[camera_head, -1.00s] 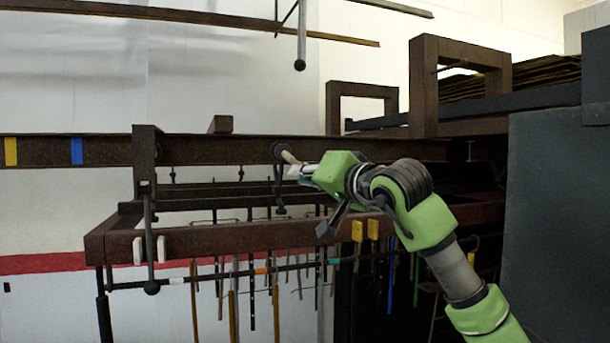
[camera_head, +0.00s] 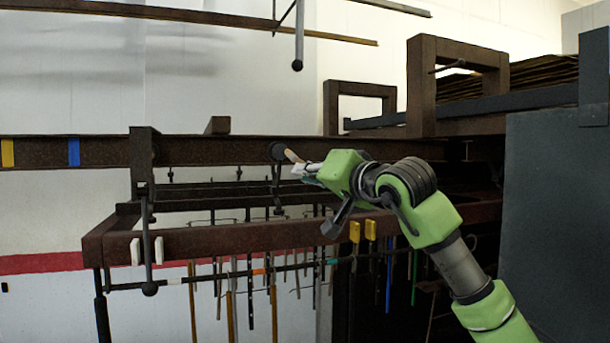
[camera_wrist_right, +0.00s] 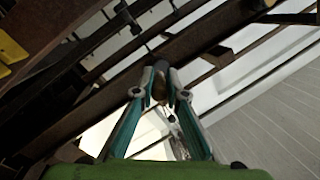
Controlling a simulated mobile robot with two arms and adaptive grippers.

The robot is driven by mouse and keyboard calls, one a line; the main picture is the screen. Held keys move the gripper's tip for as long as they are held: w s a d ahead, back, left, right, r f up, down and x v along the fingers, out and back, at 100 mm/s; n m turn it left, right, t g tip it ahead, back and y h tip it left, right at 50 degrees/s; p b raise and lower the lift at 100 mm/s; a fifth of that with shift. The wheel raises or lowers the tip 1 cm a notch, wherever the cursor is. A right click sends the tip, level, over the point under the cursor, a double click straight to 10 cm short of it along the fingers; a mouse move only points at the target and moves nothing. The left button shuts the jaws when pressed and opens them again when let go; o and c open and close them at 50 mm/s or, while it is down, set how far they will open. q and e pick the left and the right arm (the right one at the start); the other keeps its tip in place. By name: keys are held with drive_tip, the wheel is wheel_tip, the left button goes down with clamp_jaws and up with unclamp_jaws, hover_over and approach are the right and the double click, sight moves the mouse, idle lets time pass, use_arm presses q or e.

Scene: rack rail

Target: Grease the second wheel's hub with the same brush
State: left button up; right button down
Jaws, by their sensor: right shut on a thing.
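A dark round wheel (camera_head: 277,151) sits at the front face of the long rusty rail, near the picture's middle. A brush with a light brown handle (camera_head: 292,156) runs from that wheel to my right gripper (camera_head: 308,170). The brush's far end meets the wheel's edge or hub; which one is too small to tell. In the right wrist view the teal fingers of the right gripper (camera_wrist_right: 161,76) are closed around the brown handle (camera_wrist_right: 159,92), with the dark wheel (camera_wrist_right: 156,67) just beyond the tips. The bristles are hidden. My left gripper is not in view.
The rusty rail (camera_head: 220,150) crosses left to right, with blue tape (camera_head: 74,152) and yellow tape (camera_head: 8,153). A lower rusty beam (camera_head: 235,238) has several rods hanging below it. A dark grey cabinet (camera_head: 555,220) stands at right. A rod (camera_head: 298,40) hangs from above.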

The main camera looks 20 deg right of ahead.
drive_tip(key=shift+w+p, duration=0.65)
drive_tip(key=shift+w, duration=0.3)
drive_tip(key=shift+a+r, duration=0.1)
